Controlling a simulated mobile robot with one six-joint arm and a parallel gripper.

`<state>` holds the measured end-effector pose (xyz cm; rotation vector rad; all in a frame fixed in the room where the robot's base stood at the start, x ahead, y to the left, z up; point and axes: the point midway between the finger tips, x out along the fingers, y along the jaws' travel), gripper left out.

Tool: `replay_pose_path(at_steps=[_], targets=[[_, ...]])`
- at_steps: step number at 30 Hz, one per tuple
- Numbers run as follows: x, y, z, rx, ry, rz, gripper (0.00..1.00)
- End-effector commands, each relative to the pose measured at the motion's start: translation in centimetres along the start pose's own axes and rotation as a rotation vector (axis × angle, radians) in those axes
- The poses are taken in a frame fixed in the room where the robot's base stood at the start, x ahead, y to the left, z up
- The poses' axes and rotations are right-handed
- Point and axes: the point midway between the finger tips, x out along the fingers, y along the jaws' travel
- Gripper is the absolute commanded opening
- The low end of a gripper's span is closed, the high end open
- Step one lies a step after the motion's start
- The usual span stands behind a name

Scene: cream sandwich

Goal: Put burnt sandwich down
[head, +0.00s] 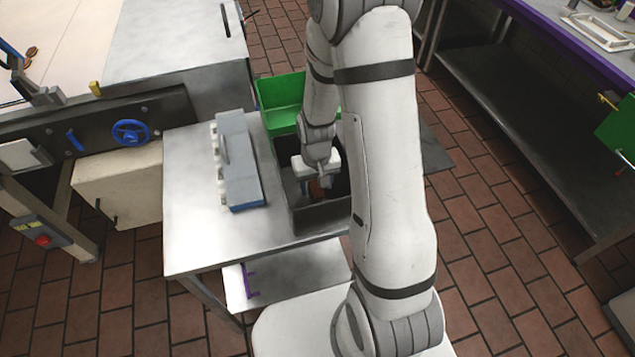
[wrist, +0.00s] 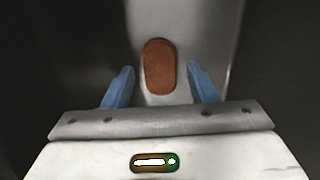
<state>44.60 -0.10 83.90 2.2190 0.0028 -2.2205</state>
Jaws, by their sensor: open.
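The burnt sandwich (wrist: 158,62) is a brown oval in the wrist view, ahead of and between my two blue fingertips. Gaps show between it and both fingers, and a pale strip lies behind it. My gripper (wrist: 163,84) is open and not closed on anything. In the head view my gripper (head: 311,182) points down inside a dark open bin (head: 298,222), with a small brown patch of the sandwich (head: 316,189) at its tip. My arm hides much of the bin's right side.
The dark bin stands at the right of a metal table (head: 193,221), beside a grey box-shaped device (head: 237,165). A green container (head: 283,92) is behind the bin. A conveyor-like machine with a blue handwheel (head: 130,132) is at left. A dark shelf unit (head: 520,110) is at right.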

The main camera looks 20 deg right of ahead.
Motion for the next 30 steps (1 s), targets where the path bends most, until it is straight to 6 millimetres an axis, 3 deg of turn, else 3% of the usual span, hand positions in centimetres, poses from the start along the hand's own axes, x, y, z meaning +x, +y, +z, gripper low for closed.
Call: replay_pose_path(at_steps=[5, 18, 26, 30], targets=[[-1.1, 0.0, -0.1, 0.001, 0.004, 0.000, 0.52], [-9.5, 0.1, -0.1, 0.001, 0.006, 0.000, 0.52], [-12.3, 0.1, 0.1, 0.002, 0.004, 0.000, 0.52], [-14.7, 0.1, 1.1, 0.002, 0.032, 0.000, 0.52]])
